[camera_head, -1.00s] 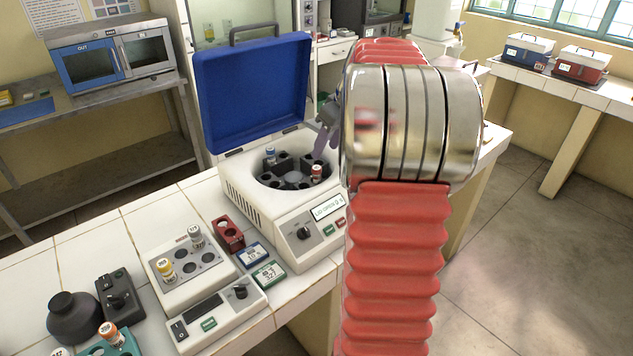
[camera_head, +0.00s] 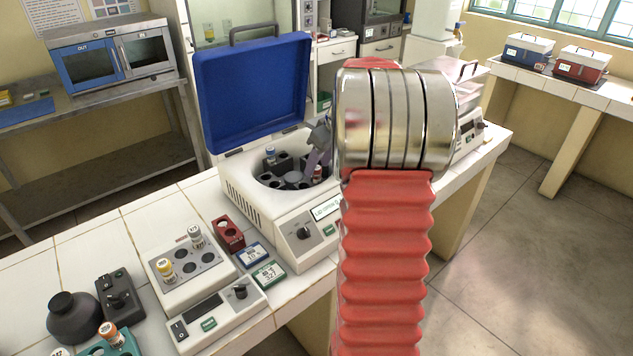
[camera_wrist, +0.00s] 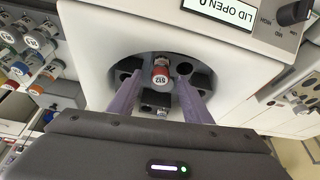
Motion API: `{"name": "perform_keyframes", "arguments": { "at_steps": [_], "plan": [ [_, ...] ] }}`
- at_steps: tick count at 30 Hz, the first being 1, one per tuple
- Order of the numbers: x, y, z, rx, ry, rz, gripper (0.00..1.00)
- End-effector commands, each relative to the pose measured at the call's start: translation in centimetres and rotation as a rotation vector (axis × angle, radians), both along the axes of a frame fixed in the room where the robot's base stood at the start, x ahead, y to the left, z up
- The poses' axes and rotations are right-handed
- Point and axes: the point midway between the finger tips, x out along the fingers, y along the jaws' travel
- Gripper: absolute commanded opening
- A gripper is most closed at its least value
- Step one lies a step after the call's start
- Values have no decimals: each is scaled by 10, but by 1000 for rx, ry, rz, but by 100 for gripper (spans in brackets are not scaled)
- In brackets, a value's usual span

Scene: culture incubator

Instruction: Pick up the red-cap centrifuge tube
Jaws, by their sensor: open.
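The red-cap centrifuge tube (camera_wrist: 161,72) stands in a rotor slot of the open centrifuge (camera_wrist: 97,50), its cap facing the wrist camera. In the head view the tube (camera_head: 318,172) is partly hidden by my gripper. My gripper (camera_wrist: 158,88) is open, its two purple fingers reaching into the rotor bowl on either side of the tube. I cannot tell whether the fingers touch it. The head view shows my gripper (camera_head: 316,160) over the bowl. A blue-cap tube (camera_head: 270,154) stands at the rotor's far left.
The centrifuge's raised blue lid (camera_head: 255,95) stands behind the bowl. A block with capped tubes (camera_head: 190,270), a red rack (camera_head: 228,233) and small labelled boxes (camera_head: 268,276) stand on the bench at left and front.

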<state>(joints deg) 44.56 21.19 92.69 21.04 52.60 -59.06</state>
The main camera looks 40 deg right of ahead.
Motion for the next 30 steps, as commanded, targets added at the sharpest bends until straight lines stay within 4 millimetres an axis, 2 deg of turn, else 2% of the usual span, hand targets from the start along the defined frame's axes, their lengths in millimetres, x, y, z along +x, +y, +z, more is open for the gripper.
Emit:
{"name": "perform_keyframes", "arguments": {
  "at_steps": [3, 7, 24, 30],
  "plan": [
    [5, 2, -17, 2, 2, 1, 45],
    [10, 1, -26, 0, 1, 0, 45],
    [10, 1, -27, 0, 0, 0, 45],
    [10, 1, -27, 0, 0, 0, 31]
  ]
}}
